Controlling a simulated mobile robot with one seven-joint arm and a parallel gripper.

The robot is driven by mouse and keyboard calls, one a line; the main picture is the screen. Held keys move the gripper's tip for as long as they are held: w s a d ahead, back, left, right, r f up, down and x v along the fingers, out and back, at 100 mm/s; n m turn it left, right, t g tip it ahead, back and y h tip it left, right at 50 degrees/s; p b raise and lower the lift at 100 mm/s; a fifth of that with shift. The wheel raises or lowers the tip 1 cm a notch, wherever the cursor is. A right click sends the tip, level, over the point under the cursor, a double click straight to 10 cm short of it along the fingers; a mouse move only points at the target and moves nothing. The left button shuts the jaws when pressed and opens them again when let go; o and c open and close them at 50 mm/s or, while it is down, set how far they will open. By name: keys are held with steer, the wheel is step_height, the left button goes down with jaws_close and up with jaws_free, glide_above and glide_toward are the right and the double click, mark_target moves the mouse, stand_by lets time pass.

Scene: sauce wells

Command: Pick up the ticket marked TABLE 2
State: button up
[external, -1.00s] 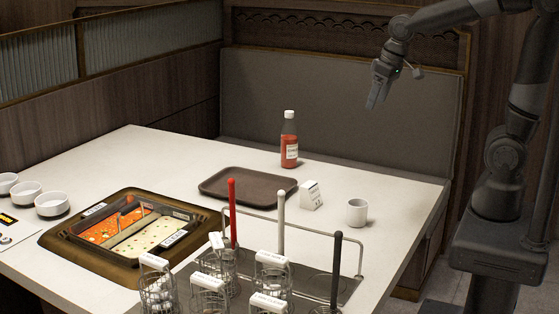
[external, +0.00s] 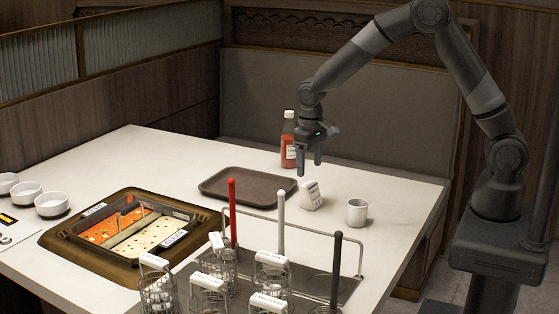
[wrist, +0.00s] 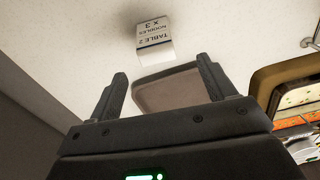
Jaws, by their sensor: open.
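The ticket (external: 310,197) is a small white folded card standing on the table, right of the brown tray. In the wrist view, the ticket (wrist: 154,34) reads TABLE 2, NOODLES x 3, upside down, at the top centre. My gripper (external: 309,167) points down above the ticket, apart from it. In the wrist view, my gripper (wrist: 162,66) is open and empty, and the card lies past its fingertips, roughly in line with the gap.
The brown tray (external: 222,178) lies beside the card, with a sauce bottle (external: 289,143) behind. A white cup (external: 357,212) stands at right. A rack with upright red, white and black handles (external: 337,262) is in front. A two-part hotpot (external: 75,253) is at left.

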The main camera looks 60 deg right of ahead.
mark_target(310, 186)
step_height(310, 186, down, 6)
steer(key=shift+r, duration=0.2)
steer(key=shift+d+f, duration=0.15)
steer(key=shift+f, duration=1.25)
steer(key=shift+d+f, duration=0.15)
steer(key=shift+f, duration=1.2)
steer(key=c, duration=1.1)
